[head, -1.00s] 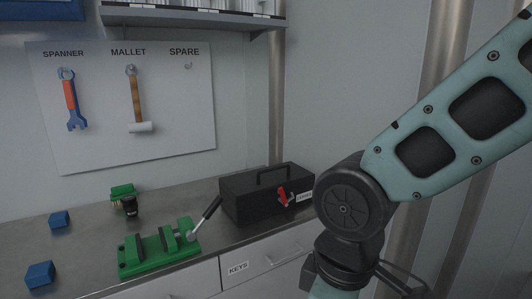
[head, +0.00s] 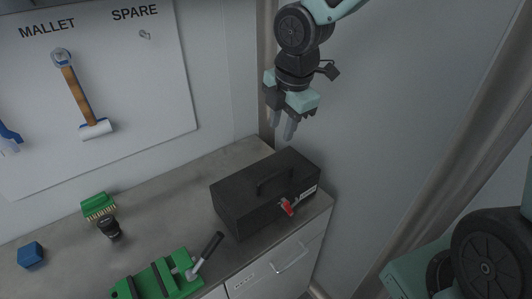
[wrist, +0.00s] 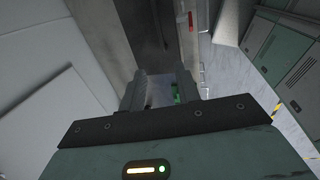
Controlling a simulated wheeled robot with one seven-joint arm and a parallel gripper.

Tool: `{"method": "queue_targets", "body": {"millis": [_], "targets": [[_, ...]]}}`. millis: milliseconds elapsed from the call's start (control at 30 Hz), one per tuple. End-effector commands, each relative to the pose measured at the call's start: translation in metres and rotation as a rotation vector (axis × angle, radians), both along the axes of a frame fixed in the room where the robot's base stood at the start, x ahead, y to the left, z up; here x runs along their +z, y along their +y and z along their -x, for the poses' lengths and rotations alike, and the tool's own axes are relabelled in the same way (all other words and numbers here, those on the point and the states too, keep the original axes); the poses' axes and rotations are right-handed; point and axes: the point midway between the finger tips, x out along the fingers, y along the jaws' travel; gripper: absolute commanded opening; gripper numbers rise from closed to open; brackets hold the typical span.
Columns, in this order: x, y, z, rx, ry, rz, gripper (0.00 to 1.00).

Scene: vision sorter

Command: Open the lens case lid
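The lens case is a black box (head: 240,211) with a handle (head: 274,182) on its closed lid. It stands at the right end of the worktop, with a red latch (head: 288,207) and a white label on its front. My gripper (head: 283,127) hangs above and behind the case in the head view, fingers pointing down, touching nothing. In the wrist view its two fingers (wrist: 158,92) stand apart with nothing held between them. The dark case (wrist: 147,28) and red latch (wrist: 190,20) show at the top of that view.
A green vise (head: 153,281) with a raised lever stands left of the case. A green brush-like item (head: 98,206), a small black cylinder (head: 109,229) and a blue block (head: 31,254) lie further left. A mallet (head: 75,90) hangs on the wall board. A wall rises behind the case.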

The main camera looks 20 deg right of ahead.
Motion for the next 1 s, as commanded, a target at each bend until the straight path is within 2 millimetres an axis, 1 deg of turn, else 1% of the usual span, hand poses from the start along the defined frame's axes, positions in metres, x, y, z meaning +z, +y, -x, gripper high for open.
{"method": "queue_targets", "body": {"millis": [167,700,800,900,1000], "targets": [[-0.021,0.002,-0.003,0.004,0.004,0.000,0.32],[-0.129,0.009,-0.023,0.003,0.005,0.001,0.32],[-0.146,0.010,-0.025,0.003,0.005,0.002,0.32],[-0.157,0.010,-0.028,0.001,0.004,0.001,0.32],[-0.165,0.011,-0.030,0.000,0.003,0.001,0.32]]}}
